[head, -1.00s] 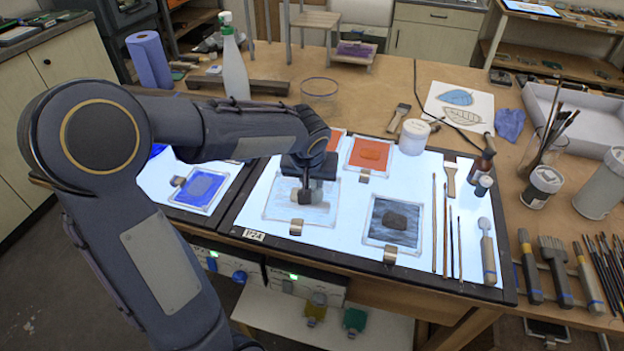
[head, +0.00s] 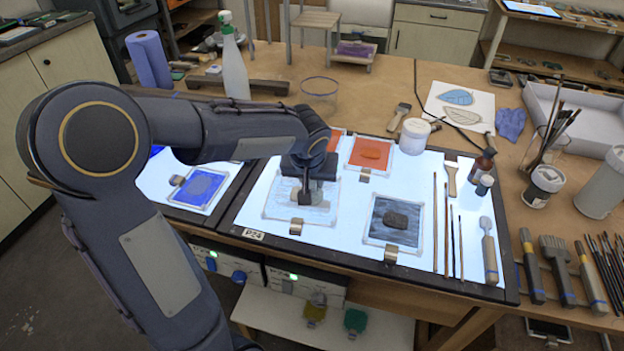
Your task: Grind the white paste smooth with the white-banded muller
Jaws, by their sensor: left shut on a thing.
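A glass slab with thin whitish paste (head: 280,204) lies on the lit panel, left of its middle. My left gripper (head: 304,197) points down over this slab, shut on a muller whose small grey-beige body shows between and behind the fingers. The muller stands on the paste or very close to it; its white band is hidden by the gripper. Whitish streaks show on the slab around it. My right gripper is not in view.
Other slabs on the panel hold dark paste (head: 397,221), orange paste (head: 370,153) and blue paste (head: 201,187). Brushes (head: 447,230), a white jar (head: 414,136) and brown bottles (head: 483,165) stand or lie to the right. A spray bottle (head: 235,68) stands behind my arm.

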